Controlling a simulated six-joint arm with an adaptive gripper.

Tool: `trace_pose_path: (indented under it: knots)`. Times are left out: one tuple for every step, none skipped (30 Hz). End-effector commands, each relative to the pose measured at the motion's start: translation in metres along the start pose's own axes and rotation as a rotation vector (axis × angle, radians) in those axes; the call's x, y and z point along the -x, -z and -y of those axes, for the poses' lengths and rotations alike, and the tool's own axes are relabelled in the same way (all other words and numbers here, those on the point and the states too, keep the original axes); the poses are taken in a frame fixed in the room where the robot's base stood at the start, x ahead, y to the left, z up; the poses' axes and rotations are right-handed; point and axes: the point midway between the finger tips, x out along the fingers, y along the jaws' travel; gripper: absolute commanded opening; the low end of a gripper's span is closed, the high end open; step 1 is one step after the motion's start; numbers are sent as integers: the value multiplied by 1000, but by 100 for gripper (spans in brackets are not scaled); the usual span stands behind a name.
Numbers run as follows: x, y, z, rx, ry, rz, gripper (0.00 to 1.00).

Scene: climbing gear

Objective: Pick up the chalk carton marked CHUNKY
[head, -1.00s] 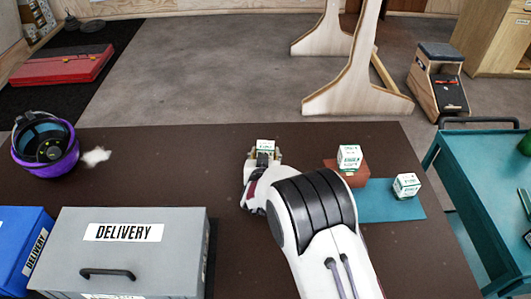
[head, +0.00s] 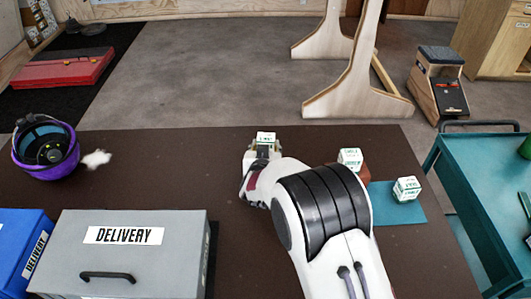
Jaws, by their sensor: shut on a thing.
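My gripper (head: 262,151) is at the far middle of the brown table, shut on a small white and green carton (head: 266,137). The carton sits between the fingers with its top showing; its lower part is hidden by them. A second similar carton (head: 350,158) sits on a reddish-brown block, partly behind my arm. A third (head: 407,188) sits on a teal mat at the right. The print on all the cartons is too small to read, so I cannot tell which is marked CHUNKY.
A grey DELIVERY box (head: 190,250) and a blue box (head: 22,240) stand at the front left. The teal mat (head: 405,213) lies at the right, near a teal cart (head: 470,190). The table's left middle is clear.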

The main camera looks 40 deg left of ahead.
Motion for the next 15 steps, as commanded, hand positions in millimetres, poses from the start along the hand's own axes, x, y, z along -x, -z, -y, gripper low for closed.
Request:
trace_pose_path:
  knots:
    - [3,8,0,-1,1,-3,15]
    - [5,13,0,-2,0,-4,15]
    - [7,18,0,-2,0,-4,15]
    - [8,21,0,-1,0,-3,15]
    - [10,24,0,-1,0,-3,15]
    - [12,29,0,-2,1,-3,15]
    - [13,32,0,-1,1,-3,15]
    - [14,35,0,-1,0,-3,15]
    - [15,38,0,-1,-1,-3,15]
    - [16,41,0,-1,-1,-3,15]
    - [17,43,0,-1,0,-3,15]
    - [18,45,0,0,0,-3,15]
    - [19,46,0,0,0,-3,15]
    - [19,47,0,0,0,-2,15]
    - [20,48,0,0,0,-1,15]
